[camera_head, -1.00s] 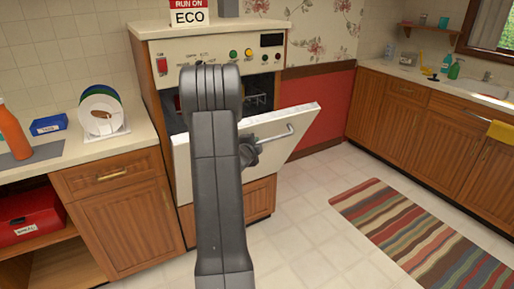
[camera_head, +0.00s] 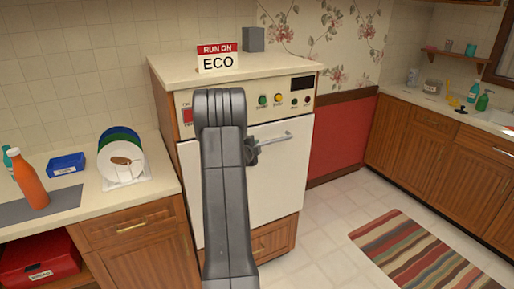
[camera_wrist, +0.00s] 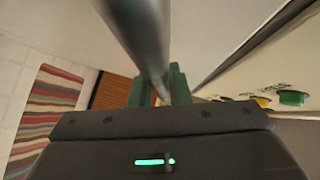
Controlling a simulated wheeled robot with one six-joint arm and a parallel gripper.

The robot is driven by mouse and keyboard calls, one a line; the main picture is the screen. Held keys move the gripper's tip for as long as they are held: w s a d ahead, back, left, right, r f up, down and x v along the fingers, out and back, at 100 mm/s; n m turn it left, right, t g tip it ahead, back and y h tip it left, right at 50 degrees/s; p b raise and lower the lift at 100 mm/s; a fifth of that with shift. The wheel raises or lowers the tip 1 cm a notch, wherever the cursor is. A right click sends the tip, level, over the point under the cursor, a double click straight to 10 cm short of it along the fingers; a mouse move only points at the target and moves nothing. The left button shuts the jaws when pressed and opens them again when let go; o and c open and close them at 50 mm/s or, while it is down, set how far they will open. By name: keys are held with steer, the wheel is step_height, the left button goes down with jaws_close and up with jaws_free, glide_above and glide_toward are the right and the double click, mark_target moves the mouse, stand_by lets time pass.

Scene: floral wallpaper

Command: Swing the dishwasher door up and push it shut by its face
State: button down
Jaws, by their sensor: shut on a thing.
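The white dishwasher door (camera_head: 285,180) stands upright, or very nearly so, below the control panel (camera_head: 270,100) in the head view. In the wrist view a dark strip runs between the door (camera_wrist: 225,25) and the panel; I cannot tell whether the door is fully shut. The metal bar handle (camera_head: 278,138) crosses the door's upper part and shows large in the wrist view (camera_wrist: 142,35). My gripper (camera_head: 252,150) is shut on the handle, with its fingers (camera_wrist: 158,85) around the bar. My arm hides the door's left part.
An "ECO" sign (camera_head: 217,60) and a grey block (camera_head: 253,39) stand on top of the cabinet. The left counter holds an orange bottle (camera_head: 28,180), plates (camera_head: 121,160) and a blue box (camera_head: 67,164). A striped rug (camera_head: 420,258) lies right; the floor between is clear.

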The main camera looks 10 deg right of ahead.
steer(key=shift+w+a+r, duration=0.1)
steer(key=shift+w+r, duration=0.1)
steer(key=shift+w, duration=0.1)
steer(key=shift+w+r, duration=0.15)
steer(key=shift+r, duration=0.1)
steer(key=shift+a, duration=0.1)
steer(key=c, duration=1.8)
jaws_free()
steer(key=shift+r, duration=0.1)
steer(key=o, duration=0.4)
steer(key=shift+w+f, duration=0.2)
steer(key=shift+o, duration=0.2)
steer(key=shift+a+f, duration=0.1)
